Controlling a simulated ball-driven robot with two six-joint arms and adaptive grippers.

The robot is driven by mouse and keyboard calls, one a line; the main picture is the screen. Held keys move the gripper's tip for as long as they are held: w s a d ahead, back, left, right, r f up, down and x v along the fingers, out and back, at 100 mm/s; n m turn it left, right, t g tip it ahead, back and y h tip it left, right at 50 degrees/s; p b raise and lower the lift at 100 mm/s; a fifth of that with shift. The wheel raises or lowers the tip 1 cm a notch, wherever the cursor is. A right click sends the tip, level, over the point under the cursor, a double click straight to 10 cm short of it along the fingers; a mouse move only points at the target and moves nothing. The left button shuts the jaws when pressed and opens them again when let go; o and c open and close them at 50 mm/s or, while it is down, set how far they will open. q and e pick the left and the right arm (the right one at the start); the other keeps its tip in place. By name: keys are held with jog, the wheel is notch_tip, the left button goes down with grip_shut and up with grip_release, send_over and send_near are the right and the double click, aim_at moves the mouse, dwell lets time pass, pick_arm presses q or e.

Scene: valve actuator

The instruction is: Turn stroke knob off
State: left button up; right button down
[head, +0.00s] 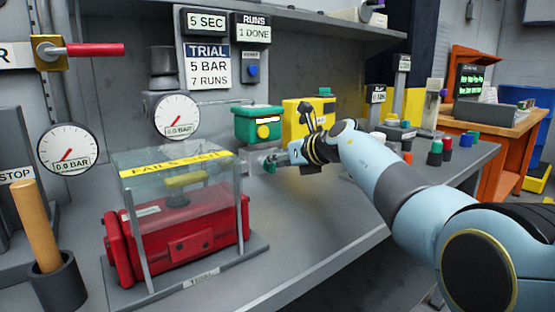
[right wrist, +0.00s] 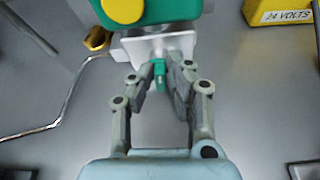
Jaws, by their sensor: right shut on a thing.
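A small green knob (right wrist: 158,72) sticks out from a pale metal bracket (right wrist: 152,44) below the green box (right wrist: 178,10) with a yellow round cap. I see no readable label on the knob. My right gripper (right wrist: 161,76) reaches in from below in the right wrist view, with its fingers closed around the knob. In the head view the right gripper (head: 275,161) is at the knob, just below the green box (head: 258,126), and covers part of it. My left gripper is not in view.
A clear guard (head: 150,180) over a red actuator (head: 185,246) stands on the bench left of the gripper. A yellow box (head: 298,118) marked 24 volts stands right of the green box. Gauges (head: 68,149) read 0.0 bar.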

jog(key=shift+w+d+m+g+y, duration=0.15)
jog(key=shift+d+m+g+y, duration=0.2)
jog(key=shift+m, duration=0.45)
jog(key=shift+w+d+f+m+g+y+b, duration=0.1)
jog(key=shift+m+g+y+b, duration=0.1)
jog(key=shift+m+y+b, duration=0.3)
jog(key=shift+w+f+m+g+y+b, duration=0.15)
jog(key=shift+m+y+b, duration=0.2)
jog(key=shift+m+b, duration=0.2)
jog(key=shift+r, duration=0.1)
jog(key=c, duration=1.3)
grip_release()
jog(key=shift+c, duration=0.2)
jog(key=shift+s, duration=0.1)
jog(key=v, duration=1.2)
